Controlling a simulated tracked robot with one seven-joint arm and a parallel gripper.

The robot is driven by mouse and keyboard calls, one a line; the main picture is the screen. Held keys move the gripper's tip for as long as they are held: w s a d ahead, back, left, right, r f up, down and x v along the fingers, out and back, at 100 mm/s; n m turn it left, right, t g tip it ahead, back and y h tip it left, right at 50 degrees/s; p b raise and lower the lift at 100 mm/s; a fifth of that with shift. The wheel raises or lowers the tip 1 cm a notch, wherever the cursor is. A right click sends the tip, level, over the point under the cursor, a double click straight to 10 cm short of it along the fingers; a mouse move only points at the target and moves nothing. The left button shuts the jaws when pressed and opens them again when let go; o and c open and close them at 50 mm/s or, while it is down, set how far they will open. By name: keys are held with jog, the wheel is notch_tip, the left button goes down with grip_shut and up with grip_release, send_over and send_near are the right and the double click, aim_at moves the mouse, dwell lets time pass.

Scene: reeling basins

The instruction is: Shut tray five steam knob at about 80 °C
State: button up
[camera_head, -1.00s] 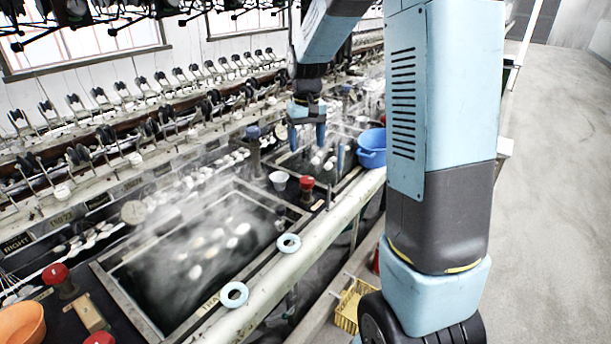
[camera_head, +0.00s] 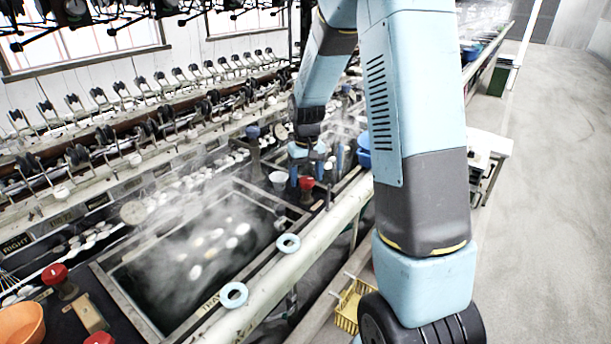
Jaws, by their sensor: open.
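Other red knobs stand at the lower left (camera_head: 55,273) and the bottom edge (camera_head: 100,339). A blue-topped post (camera_head: 253,133) stands behind. A round pale dial (camera_head: 133,212) shows at the near basin's back; its reading is too small. The tray label is partly hidden and its number unreadable.
Pale blue rings (camera_head: 288,243) (camera_head: 234,294) lie on the front rail. An orange bowl (camera_head: 22,323) is at lower left. A blue basin (camera_head: 364,150) is partly behind my arm. Steam blurs the basin.

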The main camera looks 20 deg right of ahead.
jog(key=shift+c, duration=0.5)
jog(key=c, duration=1)
jog(key=shift+o, duration=0.2)
jog(key=m, duration=0.4)
jog(key=shift+d+m, duration=0.1)
jog(key=shift+m, duration=2)
jog(key=shift+d, duration=0.1)
jog(key=o, duration=1.1)
jog(key=shift+c, duration=0.2)
